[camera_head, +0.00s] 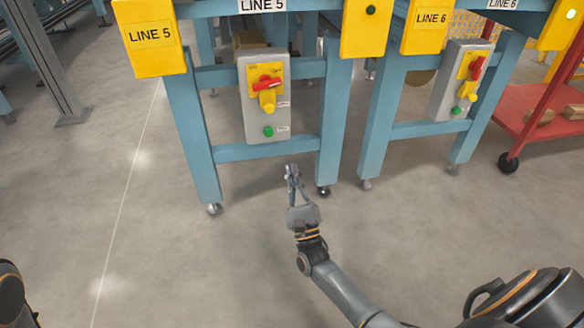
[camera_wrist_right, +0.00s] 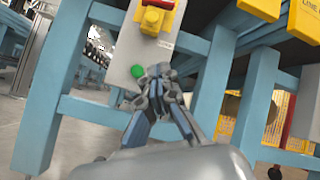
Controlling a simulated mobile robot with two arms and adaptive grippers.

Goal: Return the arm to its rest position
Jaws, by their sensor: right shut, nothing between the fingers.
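My right gripper (camera_head: 291,172) is shut and empty. Its arm reaches up from the bottom right in the head view, and the fingertips stand just below the grey switch box of line 5 (camera_head: 252,118). In the right wrist view the shut fingers (camera_wrist_right: 158,75) show in front of the lower part of that box (camera_wrist_right: 145,45). The box has a red rotary handle (camera_head: 266,84) on a yellow plate, a yellow part beneath it, and a green button (camera_head: 268,131); the button also shows in the wrist view (camera_wrist_right: 138,71). I cannot tell the gap to the box. My left gripper is not in view.
The blue line 5 frame (camera_head: 195,140) carries the box, and its legs stand on both sides. A second blue frame (camera_head: 378,130), line 6, with its own switch box (camera_head: 450,95), stands to the right. A red cart (camera_head: 545,120) is farther right. The grey floor (camera_head: 150,240) in front is clear.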

